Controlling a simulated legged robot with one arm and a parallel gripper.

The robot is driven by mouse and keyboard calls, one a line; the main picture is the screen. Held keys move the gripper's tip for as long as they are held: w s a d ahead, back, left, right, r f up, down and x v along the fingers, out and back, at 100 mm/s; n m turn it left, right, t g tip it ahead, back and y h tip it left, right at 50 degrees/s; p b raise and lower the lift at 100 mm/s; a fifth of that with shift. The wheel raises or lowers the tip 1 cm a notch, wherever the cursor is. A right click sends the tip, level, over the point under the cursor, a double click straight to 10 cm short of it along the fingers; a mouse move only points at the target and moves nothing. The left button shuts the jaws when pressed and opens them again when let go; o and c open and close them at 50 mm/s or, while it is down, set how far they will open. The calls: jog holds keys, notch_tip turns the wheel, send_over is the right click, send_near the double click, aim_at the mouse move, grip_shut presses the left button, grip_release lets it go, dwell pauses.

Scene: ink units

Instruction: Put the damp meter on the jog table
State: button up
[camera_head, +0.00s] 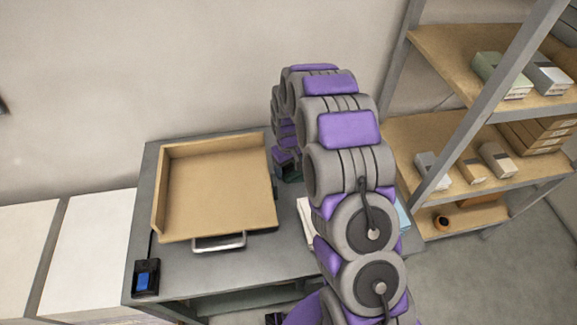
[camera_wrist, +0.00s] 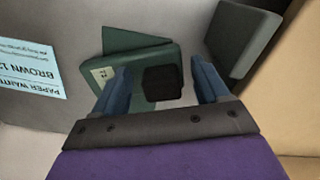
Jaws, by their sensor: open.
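The jog table (camera_head: 218,190) is a tan tray with raised walls at its left and back, on the grey bench; its tan edge also shows at the right of the wrist view (camera_wrist: 295,95). A dark green device with a small pale label, which looks like the damp meter (camera_wrist: 140,60), lies below my gripper (camera_wrist: 163,82). My gripper is open, its two blue fingers on either side of the device's black block. I cannot tell whether they touch it. In the head view only a bit of green (camera_head: 292,174) shows beside my arm, to the right of the jog table.
A dark grey block (camera_wrist: 243,40) stands between the right finger and the jog table. A pale blue printed card (camera_wrist: 28,68) lies at the left of the wrist view. Shelves with boxes (camera_head: 468,150) stand at the right.

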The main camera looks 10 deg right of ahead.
notch_tip(320, 180, up, 12)
jog(key=p, duration=0.3)
jog(key=shift+r, duration=0.15)
jog(key=s+d+r+m, duration=0.1)
jog(key=s+r, duration=0.4)
jog(key=s, duration=0.4)
jog(key=s+d+r+m+g, duration=0.1)
jog(key=s+r, duration=0.4)
jog(key=s, duration=0.5)
jog(key=s+d+r+m, duration=0.1)
jog(key=s+r, duration=0.4)
jog(key=s, duration=0.4)
jog(key=s+m, duration=0.1)
jog(key=s, duration=1.1)
jog(key=shift+s+r+g, duration=0.2)
jog(key=shift+r+g, duration=0.1)
jog(key=shift+g, duration=0.1)
jog(key=shift+d, duration=0.1)
